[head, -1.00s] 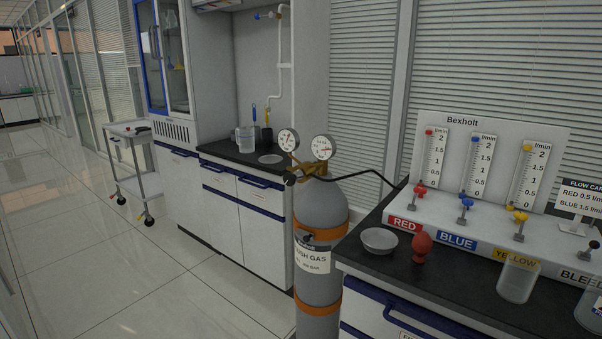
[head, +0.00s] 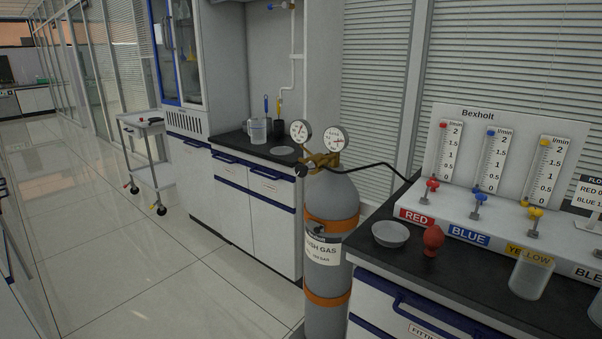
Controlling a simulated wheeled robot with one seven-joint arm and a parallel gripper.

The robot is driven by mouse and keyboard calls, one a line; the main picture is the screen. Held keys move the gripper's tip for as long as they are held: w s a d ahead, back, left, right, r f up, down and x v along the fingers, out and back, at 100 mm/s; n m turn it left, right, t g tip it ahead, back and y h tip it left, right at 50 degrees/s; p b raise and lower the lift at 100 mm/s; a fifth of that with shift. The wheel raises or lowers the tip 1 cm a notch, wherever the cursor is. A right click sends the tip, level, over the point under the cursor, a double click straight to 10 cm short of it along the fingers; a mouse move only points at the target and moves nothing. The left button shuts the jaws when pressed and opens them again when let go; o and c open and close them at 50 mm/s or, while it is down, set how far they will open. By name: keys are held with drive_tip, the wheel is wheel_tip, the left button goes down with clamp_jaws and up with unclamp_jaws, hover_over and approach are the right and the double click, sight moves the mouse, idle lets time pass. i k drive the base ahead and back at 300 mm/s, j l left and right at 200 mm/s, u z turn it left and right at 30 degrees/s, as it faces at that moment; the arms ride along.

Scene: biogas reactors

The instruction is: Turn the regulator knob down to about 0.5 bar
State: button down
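The regulator knob (head: 302,171) is a small black knob on the left side of the brass regulator (head: 322,160). The regulator sits on top of a grey gas cylinder (head: 334,197) with orange straps. Two round white gauges stand above it, a left gauge (head: 301,132) and a right gauge (head: 336,139). Their needles and numbers are too small to read surely. The cylinder's label reads in part "GAS". My gripper is not in view.
A right bench (head: 373,241) carries a flowmeter panel (head: 505,133), a white dish (head: 390,234), a red bulb (head: 433,240) and a beaker (head: 531,273). A black hose (head: 375,166) runs from the regulator to it. A trolley (head: 146,155) stands left. The floor (head: 150,270) at left is clear.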

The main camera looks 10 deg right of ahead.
sight(302, 171)
drive_tip(key=i+j+z, duration=0.25)
drive_tip(key=i+j, duration=0.2)
drive_tip(key=j, duration=0.25)
drive_tip(key=i+j+z, duration=0.15)
drive_tip(key=j, duration=0.2)
drive_tip(key=i+j+z, duration=0.15)
drive_tip(key=j, duration=0.25)
drive_tip(key=i+j+z, duration=0.1)
drive_tip(key=i+j, duration=0.15)
drive_tip(key=j, duration=0.15)
drive_tip(key=i+j+z, duration=0.15)
drive_tip(key=j, duration=0.25)
drive_tip(key=i+j+z, duration=0.1)
drive_tip(key=j, duration=0.35)
drive_tip(key=i+j+z, duration=0.15)
drive_tip(key=j, duration=0.3)
drive_tip(key=k+l, duration=0.05)
